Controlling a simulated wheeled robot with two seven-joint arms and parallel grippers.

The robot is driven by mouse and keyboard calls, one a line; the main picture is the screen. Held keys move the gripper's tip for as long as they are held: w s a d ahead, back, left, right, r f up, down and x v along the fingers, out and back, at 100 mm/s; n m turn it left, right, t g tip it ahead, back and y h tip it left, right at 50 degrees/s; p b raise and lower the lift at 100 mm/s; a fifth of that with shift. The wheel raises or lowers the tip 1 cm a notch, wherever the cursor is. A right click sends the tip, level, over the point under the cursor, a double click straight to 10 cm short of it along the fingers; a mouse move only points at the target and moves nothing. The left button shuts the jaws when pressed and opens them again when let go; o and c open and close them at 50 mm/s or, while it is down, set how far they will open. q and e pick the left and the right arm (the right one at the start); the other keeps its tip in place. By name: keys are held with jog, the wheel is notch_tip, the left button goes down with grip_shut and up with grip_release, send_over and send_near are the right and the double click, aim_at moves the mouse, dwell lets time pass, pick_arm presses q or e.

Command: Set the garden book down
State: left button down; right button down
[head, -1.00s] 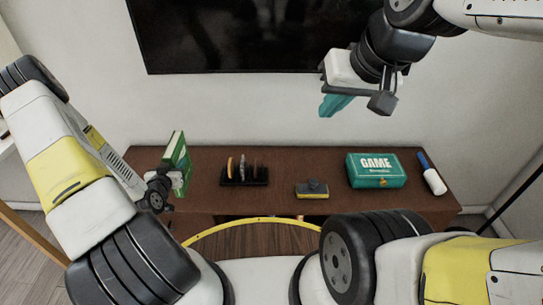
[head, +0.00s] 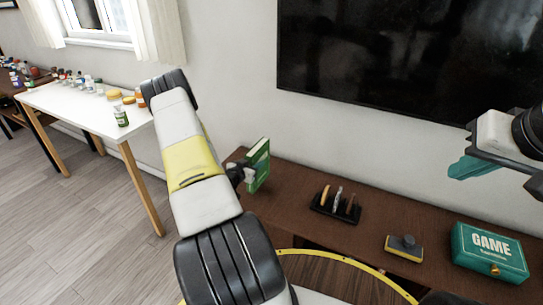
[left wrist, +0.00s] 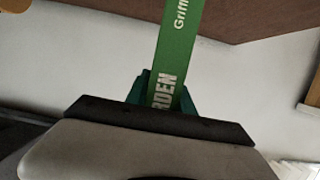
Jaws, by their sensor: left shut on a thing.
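The garden book (head: 258,166) is green with pale page edges and stands upright at the left end of the brown cabinet (head: 300,178). My left gripper (head: 243,174) is shut on the book from its left side. In the left wrist view the book's green spine (left wrist: 178,50) rises from between teal fingertips (left wrist: 160,92), with part of its white lettering readable. I cannot tell whether the book's bottom edge touches the cabinet top. My right gripper (head: 468,168) hangs in the air above the cabinet at the right, partly seen, its teal fingertips showing.
On the cabinet stand a dark rack (head: 336,205) with several upright items, a yellow and grey sponge-like block (head: 404,248) and a teal game box (head: 488,252). A white table (head: 85,108) with jars is at left. A dark screen (head: 400,65) hangs behind.

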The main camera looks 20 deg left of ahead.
pick_arm(q)
jog(key=shift+w+a+f, duration=0.25)
jog(key=shift+a+f, duration=0.05)
jog(key=shift+f, duration=0.3)
jog(key=shift+w+a+f, duration=0.25)
jog(key=shift+a+f, duration=0.05)
jog(key=shift+f, duration=0.3)
jog(key=shift+w+a+f, duration=0.25)
jog(key=shift+a+f, duration=0.05)
jog(key=shift+f, duration=0.3)
jog(key=shift+f, duration=0.15)
jog(key=c, duration=1.1)
grip_release()
